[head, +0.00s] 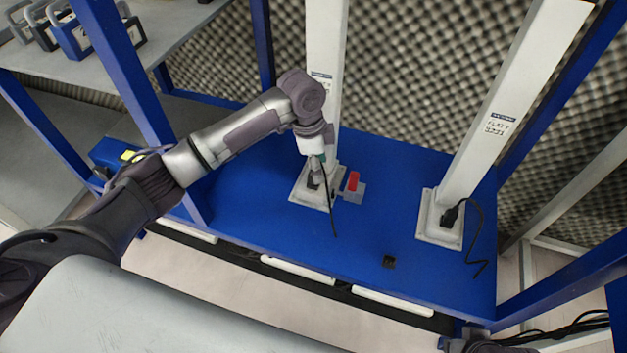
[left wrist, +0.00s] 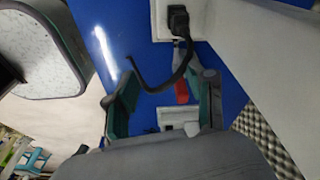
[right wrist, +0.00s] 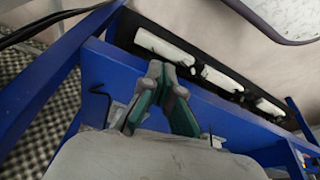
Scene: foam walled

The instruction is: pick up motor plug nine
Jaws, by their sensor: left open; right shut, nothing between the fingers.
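A black plug (head: 313,182) with a hanging black cable sits on the white base of the left column. In the left wrist view the plug (left wrist: 179,20) is beyond the fingertips, its cable curving across between them. A second black plug (head: 450,216) with a cable sits on the right column's base. I cannot read which one is number nine. My left gripper (head: 318,166) is open, close above the left column's plug and not closed on it; it also shows in the left wrist view (left wrist: 163,92). My right gripper (right wrist: 167,78) is shut and empty, away from both plugs.
The blue table (head: 390,230) carries both white columns (head: 510,95). A small black square (head: 389,262) lies near the front edge. Blue frame posts (head: 123,70) flank the table.

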